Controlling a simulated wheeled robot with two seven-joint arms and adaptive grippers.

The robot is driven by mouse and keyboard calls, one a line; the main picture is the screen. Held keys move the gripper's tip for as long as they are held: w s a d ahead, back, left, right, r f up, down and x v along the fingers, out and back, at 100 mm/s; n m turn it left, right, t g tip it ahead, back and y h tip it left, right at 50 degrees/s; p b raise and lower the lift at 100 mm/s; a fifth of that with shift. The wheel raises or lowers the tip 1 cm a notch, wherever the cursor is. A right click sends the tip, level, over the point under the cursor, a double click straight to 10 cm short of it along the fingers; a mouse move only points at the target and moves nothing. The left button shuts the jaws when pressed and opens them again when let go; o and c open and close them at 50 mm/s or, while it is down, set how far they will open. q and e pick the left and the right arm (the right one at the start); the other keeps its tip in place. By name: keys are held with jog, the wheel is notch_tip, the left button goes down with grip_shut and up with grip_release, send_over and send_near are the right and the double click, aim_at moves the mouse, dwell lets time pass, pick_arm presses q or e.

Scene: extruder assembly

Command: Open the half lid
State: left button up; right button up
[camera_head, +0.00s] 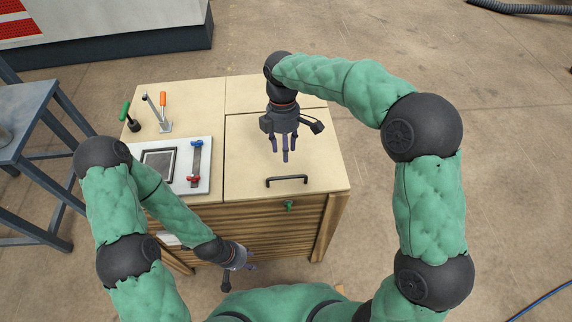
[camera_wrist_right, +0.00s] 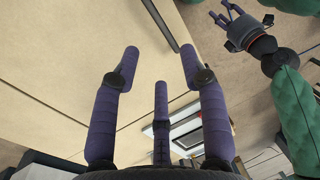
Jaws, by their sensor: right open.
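The half lid (camera_head: 250,170) is the wooden panel on the right half of the cabinet top, lying flat and closed. Its black bar handle (camera_head: 287,180) is near the front edge; a dark bar, likely this handle, shows at the top of the right wrist view (camera_wrist_right: 160,22). My right gripper (camera_head: 285,152) is open and empty, pointing down above the lid, behind the handle and apart from it. Its purple fingers are spread in the right wrist view (camera_wrist_right: 160,70). My left gripper (camera_head: 240,268) hangs low in front of the cabinet, away from the lid; its opening is unclear.
A white tray (camera_head: 208,172) with a dark frame and a red-and-blue part lies left of the lid. A green-handled tool (camera_head: 126,112) and an orange-handled clamp (camera_head: 163,108) stand behind it. A green knob (camera_head: 290,206) is on the cabinet front.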

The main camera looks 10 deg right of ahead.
jog(key=b, duration=0.3)
send_over(285, 182)
notch_tip(285, 182, down, 10)
jog(key=shift+r, duration=0.25)
grip_shut()
